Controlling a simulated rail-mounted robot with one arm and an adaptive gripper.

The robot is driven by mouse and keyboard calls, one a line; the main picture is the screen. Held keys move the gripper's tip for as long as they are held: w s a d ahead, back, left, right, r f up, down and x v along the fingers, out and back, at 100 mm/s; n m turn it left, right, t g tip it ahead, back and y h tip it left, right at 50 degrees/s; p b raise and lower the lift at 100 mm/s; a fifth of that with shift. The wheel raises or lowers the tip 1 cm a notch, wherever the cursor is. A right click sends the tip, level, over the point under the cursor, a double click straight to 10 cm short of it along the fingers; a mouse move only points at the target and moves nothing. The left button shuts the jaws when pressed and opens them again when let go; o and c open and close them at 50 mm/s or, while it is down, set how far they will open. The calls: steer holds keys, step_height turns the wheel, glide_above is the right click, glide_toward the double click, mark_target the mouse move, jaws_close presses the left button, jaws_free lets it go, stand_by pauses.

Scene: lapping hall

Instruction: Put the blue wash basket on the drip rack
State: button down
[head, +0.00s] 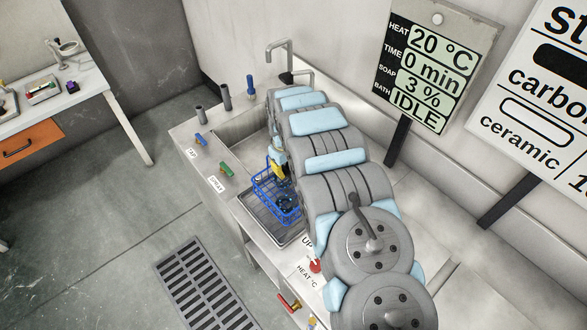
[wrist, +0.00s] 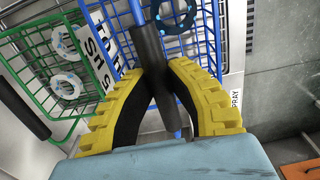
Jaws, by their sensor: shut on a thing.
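The blue wash basket (head: 267,185) is an open wire basket with a dark blue ring inside. My gripper (head: 277,165) is shut on its dark handle, and in the wrist view the yellow fingers (wrist: 160,88) close around the handle (wrist: 148,48). The blue wire side (wrist: 197,65) also shows in the wrist view. In the head view the basket overlaps the grey ribbed drip rack (head: 268,234) at the front of the bench. I cannot tell whether it touches the rack. My arm hides the area to its right.
A green wire basket (wrist: 40,75) with pale rings is at the left in the wrist view, beside the blue one. A sink (head: 238,135), taps (head: 278,55) and upright posts (head: 225,97) stand behind. A floor grate (head: 205,285) lies in front. The display reads IDLE (head: 415,105).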

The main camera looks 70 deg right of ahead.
steer(key=shift+d+f, duration=0.1)
steer(key=shift+d, duration=0.3)
steer(key=shift+s+d+f, duration=0.4)
steer(key=shift+d+f, duration=0.15)
steer(key=shift+d, duration=0.1)
steer(key=shift+s+d+f, duration=0.35)
steer(key=shift+d+f, duration=0.15)
steer(key=shift+d, duration=0.1)
steer(key=shift+f, duration=0.1)
steer(key=c, duration=1.1)
jaws_free()
step_height(320, 180, up, 12)
steer(key=b, duration=0.1)
